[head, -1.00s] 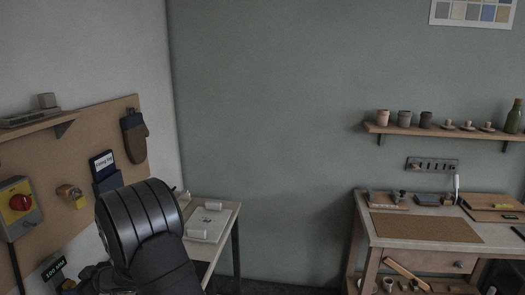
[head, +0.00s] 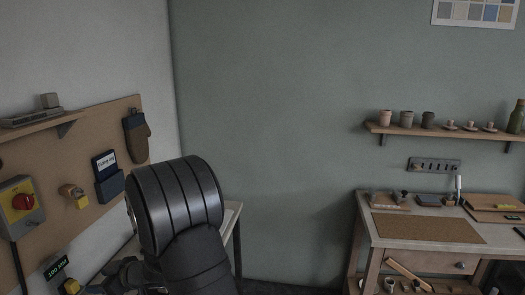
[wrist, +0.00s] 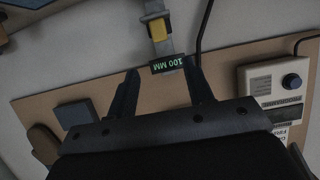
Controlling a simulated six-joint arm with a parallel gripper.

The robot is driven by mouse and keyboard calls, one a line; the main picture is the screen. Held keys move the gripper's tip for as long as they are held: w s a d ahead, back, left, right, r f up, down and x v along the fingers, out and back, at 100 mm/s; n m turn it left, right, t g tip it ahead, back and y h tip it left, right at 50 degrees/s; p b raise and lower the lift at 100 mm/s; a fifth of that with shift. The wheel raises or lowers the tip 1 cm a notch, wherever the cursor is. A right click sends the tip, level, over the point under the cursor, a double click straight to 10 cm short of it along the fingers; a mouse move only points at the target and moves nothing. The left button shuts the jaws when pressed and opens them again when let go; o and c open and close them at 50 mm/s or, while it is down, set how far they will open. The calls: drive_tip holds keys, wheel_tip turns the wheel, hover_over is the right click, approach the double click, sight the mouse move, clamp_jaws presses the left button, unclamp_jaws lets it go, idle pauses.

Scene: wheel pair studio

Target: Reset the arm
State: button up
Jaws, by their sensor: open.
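My gripper (wrist: 160,68) is open in the wrist view, its two dark fingers apart with nothing visibly held between them. Beyond the fingertips is a small black display (wrist: 168,63) with green digits reading 100 MM, upside down there. It also shows in the head view at lower left (head: 56,268). A grey bar with a yellow block (wrist: 157,30) adjoins the display. I cannot tell how far the fingertips are from it. In the head view my dark arm rises at lower left, and the fingertips are not clearly seen.
A tan pegboard (head: 62,165) on the left wall holds a red-knob switch box (head: 21,205), a blue holder (head: 107,178) and a mitt (head: 136,136). My arm hides most of a side table (head: 236,222). A workbench (head: 375,238) stands at right under a shelf (head: 445,131).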

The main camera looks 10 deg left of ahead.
sight(78, 292)
drive_tip(key=x, duration=1.2)
drive_tip(key=shift+f, duration=0.15)
drive_tip(key=f, duration=0.3)
drive_tip(key=shift+a, duration=0.25)
drive_tip(key=shift+d+f, duration=0.1)
drive_tip(key=shift+d, duration=0.2)
drive_tip(key=v, duration=1.7)
drive_tip(key=w+a+r+m+t+h, duration=0.2)
drive_tip(key=w+a+m+t, duration=0.1)
drive_tip(key=w+a, duration=0.1)
drive_tip(key=w+a+r+m+t+h, duration=0.3)
drive_tip(key=w+a+t, duration=0.1)
drive_tip(key=w, duration=0.3)
drive_tip(key=shift+w+a+r, duration=0.2)
drive_tip(key=shift+a+r, duration=0.1)
drive_tip(key=shift+a, duration=0.4)
